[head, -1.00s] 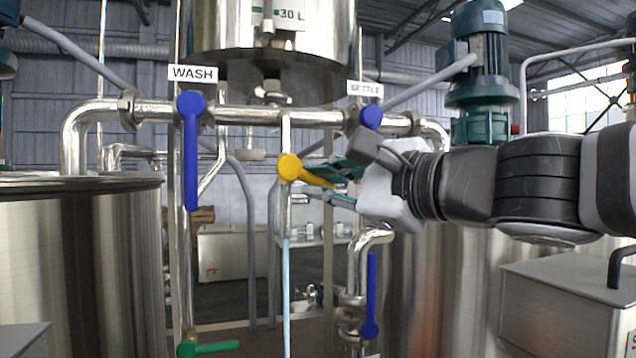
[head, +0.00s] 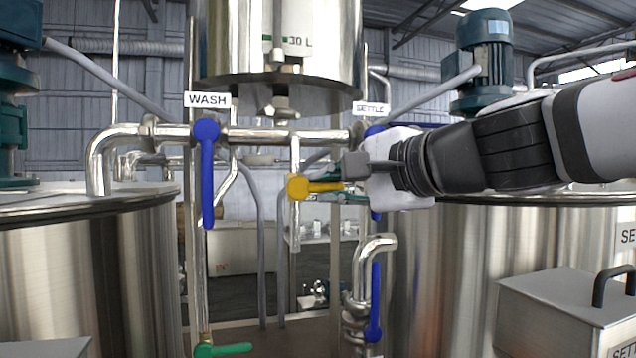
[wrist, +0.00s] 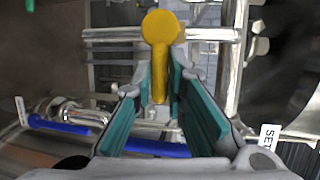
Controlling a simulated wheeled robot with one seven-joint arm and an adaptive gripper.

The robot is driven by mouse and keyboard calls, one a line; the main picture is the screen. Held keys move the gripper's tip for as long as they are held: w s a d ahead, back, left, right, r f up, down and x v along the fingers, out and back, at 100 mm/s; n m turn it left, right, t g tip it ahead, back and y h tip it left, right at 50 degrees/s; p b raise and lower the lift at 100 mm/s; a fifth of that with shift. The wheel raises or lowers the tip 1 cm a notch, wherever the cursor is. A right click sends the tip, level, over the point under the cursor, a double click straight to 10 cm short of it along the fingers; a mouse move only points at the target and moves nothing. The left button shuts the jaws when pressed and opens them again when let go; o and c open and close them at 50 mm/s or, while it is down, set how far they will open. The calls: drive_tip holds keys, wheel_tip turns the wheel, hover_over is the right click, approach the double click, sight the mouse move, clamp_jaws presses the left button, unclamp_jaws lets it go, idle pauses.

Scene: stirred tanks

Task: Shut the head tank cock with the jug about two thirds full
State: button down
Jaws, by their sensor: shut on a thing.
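The yellow cock (head: 299,187) sits on the thin vertical outlet pipe (head: 295,232) under the head tank (head: 225,45). Its lever points right, about level. My gripper (head: 338,186) comes from the right and is shut on the lever. In the wrist view the yellow lever (wrist: 160,85) lies between the teal finger pads of my gripper (wrist: 163,88). No stream shows below the pipe's open end. The jug is not in view in either picture.
A blue WASH lever (head: 207,175) hangs down at left of the cock. Another blue lever (head: 375,300) stands at lower right, and a green lever (head: 222,350) is at the bottom. Large steel tanks stand left (head: 95,270) and right (head: 450,250).

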drive_tip(key=c, duration=1.6)
unclamp_jaws()
drive_tip(key=v, duration=1.2)
drive_tip(key=s+d+f+n+g+h, duration=0.2)
drive_tip(key=s+f+n, duration=0.1)
drive_tip(key=f, duration=0.6)
drive_tip(key=s+d+f+n+g+h, duration=0.2)
drive_tip(key=s+f+n+g+h, duration=0.1)
drive_tip(key=f, duration=0.7)
drive_tip(key=s+d+f+n+g+h, duration=0.2)
drive_tip(key=f+n, duration=0.4)
drive_tip(key=f, duration=0.3)
drive_tip(key=shift+s+d+f+g+h, duration=0.15)
drive_tip(key=shift+s+f+g+h, duration=0.4)
drive_tip(key=shift+s, duration=0.6)
